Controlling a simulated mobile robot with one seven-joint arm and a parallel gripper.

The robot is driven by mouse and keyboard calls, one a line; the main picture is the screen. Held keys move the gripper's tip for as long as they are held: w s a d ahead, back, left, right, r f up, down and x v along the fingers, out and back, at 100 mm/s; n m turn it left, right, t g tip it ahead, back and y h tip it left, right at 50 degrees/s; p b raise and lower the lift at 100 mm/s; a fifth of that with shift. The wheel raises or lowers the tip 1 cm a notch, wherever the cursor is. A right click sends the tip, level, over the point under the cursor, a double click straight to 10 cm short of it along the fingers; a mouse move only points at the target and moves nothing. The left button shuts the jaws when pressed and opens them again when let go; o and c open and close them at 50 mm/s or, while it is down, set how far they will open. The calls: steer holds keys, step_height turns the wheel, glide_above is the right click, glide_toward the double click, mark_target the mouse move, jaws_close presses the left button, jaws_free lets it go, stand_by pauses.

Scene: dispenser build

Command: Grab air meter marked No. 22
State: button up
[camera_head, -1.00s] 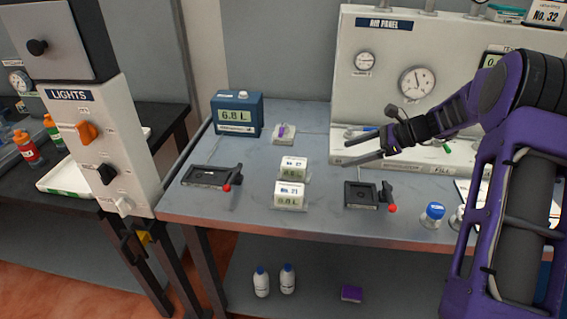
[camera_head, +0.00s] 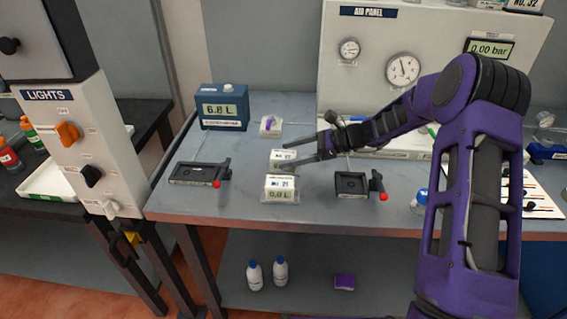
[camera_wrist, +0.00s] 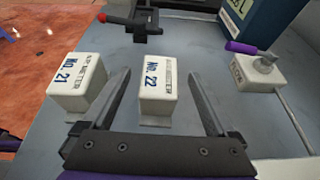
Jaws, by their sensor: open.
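The air meter No. 22 (camera_wrist: 158,88) is a small white block with blue lettering, standing on the grey bench. In the wrist view it lies between the two fingers of my open gripper (camera_wrist: 156,100), with space on both sides. In the head view the same meter (camera_head: 283,156) is partly hidden behind my gripper (camera_head: 310,153), which reaches in from the right. A like meter marked No. 21 (camera_wrist: 77,86) stands apart to the left in the wrist view, outside the fingers. It also shows in front of No. 22 in the head view (camera_head: 281,188).
A black cradle with a red-tipped lever (camera_head: 195,172) lies left of the meters, another (camera_head: 352,184) right. A blue display box (camera_head: 222,107) and a small white block with a purple part (camera_head: 270,126) stand behind. The air panel (camera_head: 440,45) rises at the back.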

mark_target(273, 158)
steer(key=shift+x, duration=2.75)
steer(key=shift+d+f, duration=0.1)
jaws_close()
